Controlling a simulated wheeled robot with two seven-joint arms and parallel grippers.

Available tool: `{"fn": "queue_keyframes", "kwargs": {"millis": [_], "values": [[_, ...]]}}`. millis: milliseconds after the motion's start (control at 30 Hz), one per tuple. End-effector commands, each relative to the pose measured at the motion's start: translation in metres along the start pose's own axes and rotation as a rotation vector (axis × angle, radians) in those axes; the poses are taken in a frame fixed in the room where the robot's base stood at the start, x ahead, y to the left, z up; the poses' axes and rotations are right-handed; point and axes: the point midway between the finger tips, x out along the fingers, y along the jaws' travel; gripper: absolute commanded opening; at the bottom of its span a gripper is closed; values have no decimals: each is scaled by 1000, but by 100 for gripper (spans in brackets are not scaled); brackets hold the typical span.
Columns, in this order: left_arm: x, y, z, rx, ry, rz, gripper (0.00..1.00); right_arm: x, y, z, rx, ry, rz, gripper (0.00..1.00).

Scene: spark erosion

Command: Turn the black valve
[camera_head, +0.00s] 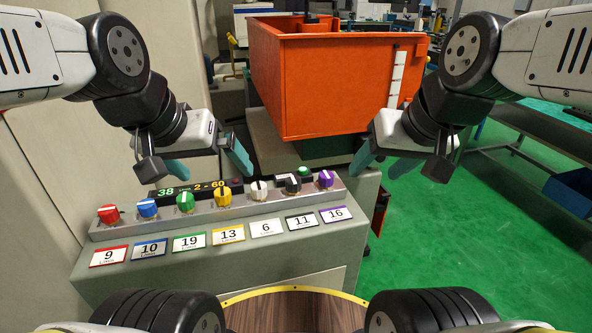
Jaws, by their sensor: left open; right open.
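The black valve (292,185) is a small dark knob on the sloped control panel (120,232), between the white knob and the purple knob. A card reading 11 (302,221) lies below it. My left gripper (208,171) is open and empty, above the panel's display and to the left of the black valve. My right gripper (383,168) is open and empty, to the right of the black valve and past the purple knob. Neither gripper touches the valve.
The panel also carries red (107,213), blue (147,208), green (185,201), yellow (222,196), white (259,190) and purple (326,179) knobs. A green button (304,171) sits just behind the black valve. A large orange tank (322,85) stands behind. Green floor is open at right.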

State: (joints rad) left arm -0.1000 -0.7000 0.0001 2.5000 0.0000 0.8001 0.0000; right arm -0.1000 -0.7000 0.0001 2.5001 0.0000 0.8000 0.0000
Motion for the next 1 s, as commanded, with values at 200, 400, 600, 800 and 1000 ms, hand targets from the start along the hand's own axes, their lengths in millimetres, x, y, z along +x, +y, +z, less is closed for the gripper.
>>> {"fn": "queue_keyframes", "kwargs": {"millis": [200,400,600,800,1000], "values": [[0,0,0,0,0,0,100,0,0,0,0,0,0,58],[0,0,0,0,0,0,100,1,-1,-3,-22,-9,0,58],[0,0,0,0,0,0,100,16,-13,-32,-288,-118,-4,58],[0,0,0,0,0,0,100,55,-41,-75,-740,-288,-58,58],[0,0,0,0,0,0,100,109,-78,-104,-1173,-440,-166,58]]}}
